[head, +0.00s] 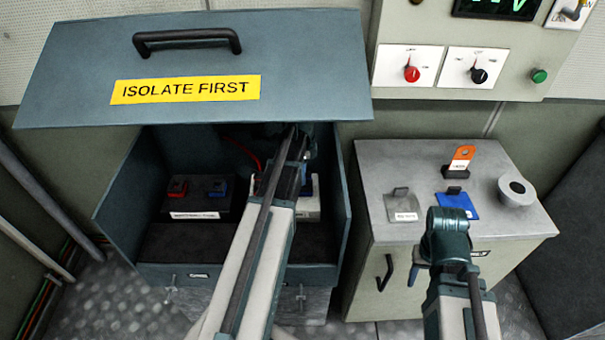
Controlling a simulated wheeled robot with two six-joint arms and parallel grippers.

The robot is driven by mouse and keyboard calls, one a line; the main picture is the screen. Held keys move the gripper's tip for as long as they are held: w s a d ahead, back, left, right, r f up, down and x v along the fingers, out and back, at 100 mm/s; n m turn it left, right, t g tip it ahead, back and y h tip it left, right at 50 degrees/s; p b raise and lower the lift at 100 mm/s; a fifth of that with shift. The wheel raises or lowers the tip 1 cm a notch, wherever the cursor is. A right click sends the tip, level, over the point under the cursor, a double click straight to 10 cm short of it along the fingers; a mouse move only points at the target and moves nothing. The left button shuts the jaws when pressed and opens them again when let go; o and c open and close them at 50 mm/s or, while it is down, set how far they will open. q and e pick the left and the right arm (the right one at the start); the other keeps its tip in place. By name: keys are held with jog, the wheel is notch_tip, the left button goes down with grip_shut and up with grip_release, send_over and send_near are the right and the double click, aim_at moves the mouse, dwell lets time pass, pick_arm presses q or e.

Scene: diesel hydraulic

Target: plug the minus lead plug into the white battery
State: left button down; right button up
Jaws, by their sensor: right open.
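The white battery (308,211) stands on the right inside the open box, largely hidden behind my left arm. A blue part (307,188) shows on its top; I cannot tell whether it is a terminal or a plug. The minus lead plug cannot be made out. My left arm reaches into the box, and its wrist end is over the rear of the white battery. The left fingers are hidden or too dark to read. My right gripper (416,272) is open, low in front of the grey cabinet, and partly hidden by its own wrist.
A black battery (195,200) with red and blue terminals stands left in the box, a red cable (243,152) behind it. The raised lid (200,60) overhangs the box. The grey cabinet top (385,160) carries tags, a blue piece (457,204) and a round cup (516,190).

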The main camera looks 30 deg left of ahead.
pick_arm(q)
jog(key=shift+f, duration=0.2)
jog(key=shift+r, duration=0.1)
jog(key=c, duration=0.5)
grip_release()
notch_tip(320, 180, up, 8)
jog(key=p, duration=0.7)
jog(key=shift+f+p, duration=0.2)
jog(key=shift+p, duration=0.1)
